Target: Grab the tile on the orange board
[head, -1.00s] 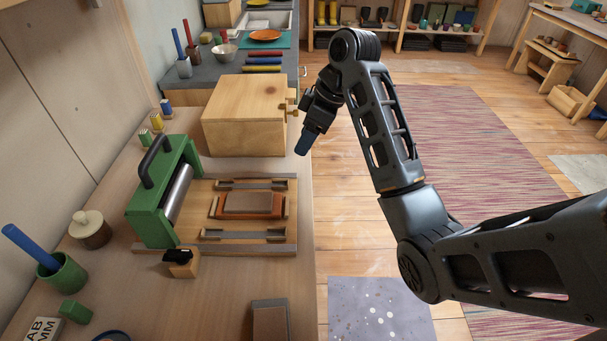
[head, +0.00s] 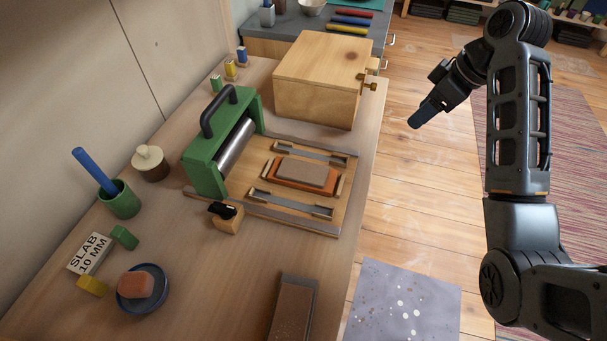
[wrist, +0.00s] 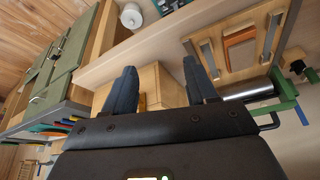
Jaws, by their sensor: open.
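A flat grey-brown tile (head: 305,172) lies on the orange board (head: 277,182), which sits on the wooden bed of the green roller press (head: 222,140). The board also shows in the wrist view (wrist: 239,37), at the upper right. My gripper (head: 415,122) is in the air to the right of the wooden box, past the bench edge and apart from the tile. In the wrist view my gripper (wrist: 164,82) has its two dark blue fingers spread with nothing held between them.
A wooden box (head: 315,85) with a side knob stands behind the press. Metal-grey rails (head: 290,203) flank the board. A small block with a black top (head: 226,218) stands in front. Another slab (head: 290,310) lies near the bench front. Open floor lies right of the bench.

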